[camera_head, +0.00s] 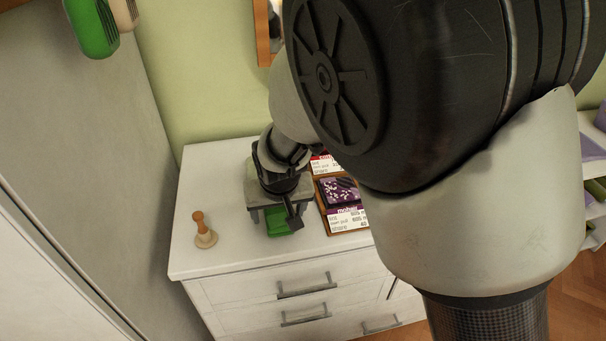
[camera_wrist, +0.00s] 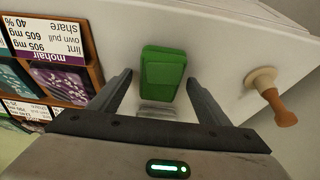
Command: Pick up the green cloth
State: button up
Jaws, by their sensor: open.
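The green cloth (camera_wrist: 162,72) lies folded on the white top of the drawer unit (camera_head: 187,228). In the wrist view it sits between and just beyond the fingertips of my gripper (camera_wrist: 161,78). In the head view my gripper (camera_head: 268,222) is over the cloth (camera_head: 279,222) and hides part of it. My gripper is open, with a finger to either side of the cloth and no visible contact. A pale grey thing (camera_wrist: 157,109) shows at the cloth's near end; I cannot tell what it is.
A wooden-handled stamp-like object (camera_head: 203,232) stands left of my gripper. A wooden tray (camera_head: 323,208) with labelled, patterned items is close on the right. Drawer handles (camera_head: 306,286) stick out in front. A green and cream item (camera_head: 92,27) hangs at upper left.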

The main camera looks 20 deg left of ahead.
aim_at(279, 215)
jog(key=shift+f, duration=0.25)
jog(key=c, duration=1.1)
jog(key=shift+r, duration=0.1)
jog(key=shift+c, duration=0.2)
notch_tip(279, 215, up, 10)
jog(key=p, duration=0.3)
jog(key=shift+r, duration=0.15)
